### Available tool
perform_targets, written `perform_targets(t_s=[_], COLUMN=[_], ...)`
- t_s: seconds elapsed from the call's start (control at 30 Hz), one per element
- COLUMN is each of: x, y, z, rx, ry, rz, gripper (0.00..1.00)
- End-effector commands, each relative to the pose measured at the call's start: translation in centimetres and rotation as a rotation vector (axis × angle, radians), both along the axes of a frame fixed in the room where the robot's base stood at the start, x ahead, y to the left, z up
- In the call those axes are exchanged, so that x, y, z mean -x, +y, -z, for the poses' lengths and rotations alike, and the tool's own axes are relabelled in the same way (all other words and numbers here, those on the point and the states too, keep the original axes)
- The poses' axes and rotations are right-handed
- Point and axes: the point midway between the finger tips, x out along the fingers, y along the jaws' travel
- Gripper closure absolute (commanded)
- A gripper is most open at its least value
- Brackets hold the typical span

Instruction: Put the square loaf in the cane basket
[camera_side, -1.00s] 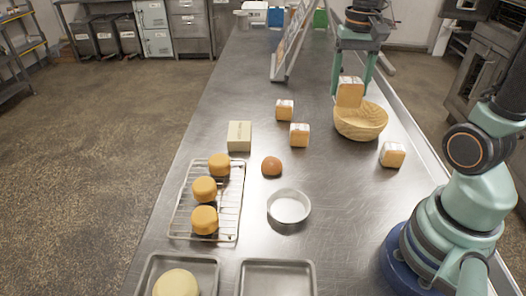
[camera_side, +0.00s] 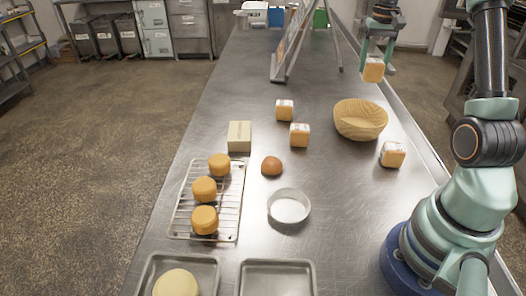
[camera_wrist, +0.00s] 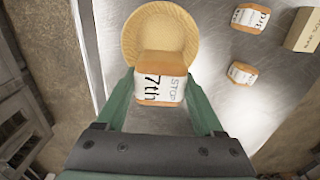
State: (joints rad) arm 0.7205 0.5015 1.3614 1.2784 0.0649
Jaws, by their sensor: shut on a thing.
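My gripper (camera_side: 377,61) is shut on a square loaf (camera_side: 373,70) with a paper band and holds it in the air. In the side view the loaf is above and beyond the cane basket (camera_side: 360,120), apart from it. The basket is round and pale, stands on the steel table and looks empty. In the wrist view the held loaf (camera_wrist: 160,80), with printed lettering on its band, is between my fingers and hides the near part of the basket (camera_wrist: 160,20).
Other banded loaves stand on the table: two left of the basket (camera_side: 285,110) (camera_side: 300,135), one in front right (camera_side: 393,155). A leaning board (camera_side: 292,45) is left of my gripper.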

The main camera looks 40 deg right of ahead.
Motion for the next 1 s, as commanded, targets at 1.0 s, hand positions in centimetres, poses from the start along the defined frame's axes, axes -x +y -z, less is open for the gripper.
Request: perform_targets(t_s=[1.0], x=[0.0], y=[0.1], z=[16.7], rx=[-0.002], ry=[0.002], rz=[0.0], gripper=[0.87])
